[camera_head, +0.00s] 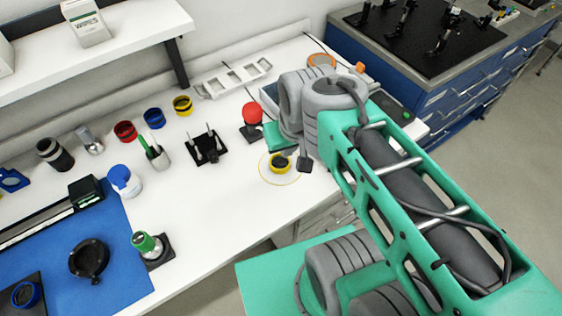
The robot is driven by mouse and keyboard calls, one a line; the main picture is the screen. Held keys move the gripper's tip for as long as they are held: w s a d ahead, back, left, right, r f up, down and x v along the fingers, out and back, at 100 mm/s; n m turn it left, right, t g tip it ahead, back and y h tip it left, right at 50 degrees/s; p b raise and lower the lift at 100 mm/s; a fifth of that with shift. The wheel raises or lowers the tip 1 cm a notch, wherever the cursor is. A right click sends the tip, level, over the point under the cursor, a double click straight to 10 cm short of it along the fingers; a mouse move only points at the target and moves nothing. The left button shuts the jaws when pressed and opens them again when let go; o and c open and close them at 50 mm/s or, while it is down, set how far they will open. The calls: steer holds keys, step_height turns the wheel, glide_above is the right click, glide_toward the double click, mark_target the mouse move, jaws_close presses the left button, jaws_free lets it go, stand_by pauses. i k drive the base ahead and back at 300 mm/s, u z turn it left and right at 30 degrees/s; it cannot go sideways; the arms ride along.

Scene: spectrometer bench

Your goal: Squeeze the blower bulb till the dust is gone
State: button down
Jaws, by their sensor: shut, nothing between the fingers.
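A red bulb (252,113), which looks like the blower bulb, sits on a small dark base on the white bench, left of my arm's end. A yellow-rimmed round piece (280,163) lies on the bench inside a thin yellow ring, in front of the bulb. My gripper (290,156) is small and partly hidden by my wrist. It appears shut and empty, low over the bench by the yellow-rimmed piece, right of and apart from the bulb. Any dust is too small to make out.
A black post holder (206,148) stands left of the bulb. A white tray (237,77) lies behind. Red, blue and yellow ringed parts and a green-handled cup (154,153) stand farther left. A blue mat (110,245) covers the front left. Bare bench lies before the post holder.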

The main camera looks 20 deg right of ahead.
mark_target(252, 111)
steer(key=k, duration=1.3)
steer(key=u, duration=0.45)
steer(key=i, duration=1)
steer(key=u, duration=0.6)
